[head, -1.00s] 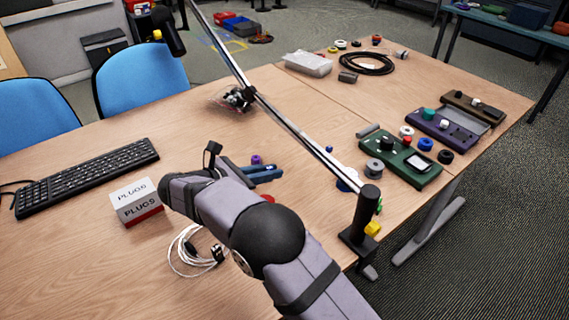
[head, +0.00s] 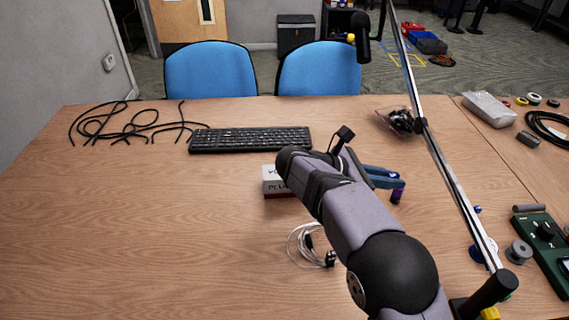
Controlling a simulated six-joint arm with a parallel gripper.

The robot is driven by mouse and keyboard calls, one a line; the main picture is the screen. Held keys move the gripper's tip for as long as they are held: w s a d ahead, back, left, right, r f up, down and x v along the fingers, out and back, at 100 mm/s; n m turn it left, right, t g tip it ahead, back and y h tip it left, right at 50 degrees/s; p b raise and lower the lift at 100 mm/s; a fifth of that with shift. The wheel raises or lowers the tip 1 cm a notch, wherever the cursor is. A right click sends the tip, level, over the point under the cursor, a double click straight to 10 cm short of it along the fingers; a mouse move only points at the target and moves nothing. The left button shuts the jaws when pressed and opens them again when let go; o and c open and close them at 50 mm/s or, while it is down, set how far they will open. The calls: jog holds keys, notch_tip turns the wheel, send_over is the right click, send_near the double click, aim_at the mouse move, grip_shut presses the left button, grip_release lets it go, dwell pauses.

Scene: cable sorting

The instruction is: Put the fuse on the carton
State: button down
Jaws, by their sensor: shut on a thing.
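The carton (head: 273,183), a small white box marked PLUGS with a red lower part, stands on the table in front of the keyboard. My forearm covers its right side. My gripper (head: 391,184) has blue fingers and is to the right of the carton, well apart from it. It is shut on a small purple cylinder, which I take to be the fuse (head: 397,197). The fuse shows at the fingertips, its lower end below them. The fingers hide part of it, and its height above the table is hard to tell.
A white cable coil (head: 306,246) lies in front of the carton, beside my arm. The keyboard (head: 250,140) is behind the carton. A slanted lamp pole (head: 447,175) rises right of my gripper. Black cables (head: 125,125) lie far left. The left front table is clear.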

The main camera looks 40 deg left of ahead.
jog(key=w+a+r+n+t+y+p, duration=0.1)
jog(key=a+r+n+y, duration=0.15)
jog(key=a+r, duration=0.2)
jog(key=n+g+y, duration=0.3)
jog(key=n+y, duration=1.1)
jog(key=y, duration=0.1)
send_over(282, 181)
jog(key=w+a, duration=0.2)
jog(key=shift+f+m, duration=0.25)
jog(key=shift+f, duration=1.25)
jog(key=shift+f+b, duration=0.85)
jog(key=shift+f, duration=4.05)
jog(key=shift+f+b, duration=0.25)
jog(key=shift+b, duration=0.05)
jog(key=c, duration=1.8)
grip_release()
jog(key=shift+r, duration=0.1)
